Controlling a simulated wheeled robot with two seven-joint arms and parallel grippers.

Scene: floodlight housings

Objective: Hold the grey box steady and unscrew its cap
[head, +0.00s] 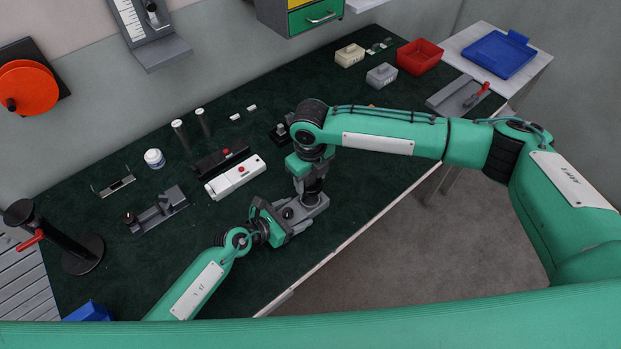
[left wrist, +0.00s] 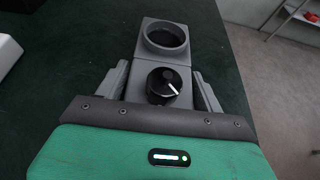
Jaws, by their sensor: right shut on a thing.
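The grey box (head: 318,206) lies on the dark green bench mat near its front edge. In the left wrist view the box (left wrist: 150,62) shows a dark round opening (left wrist: 166,38) at its far end, with no cap on it, and a black knob (left wrist: 164,86) with a white mark nearer. My left gripper (head: 290,214) is shut on the box, with one grey finger along each side. My right gripper (head: 313,187) points down above the far part of the box and is shut on the cap, mostly hidden by the gripper. The left wrist view does not show it.
A white housing (head: 236,177) and a black one (head: 212,161) lie left of the arms. A grey fixture (head: 157,211), a white jar (head: 154,158) and a black stand (head: 82,255) are further left. A red bin (head: 420,56) stands at the back right.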

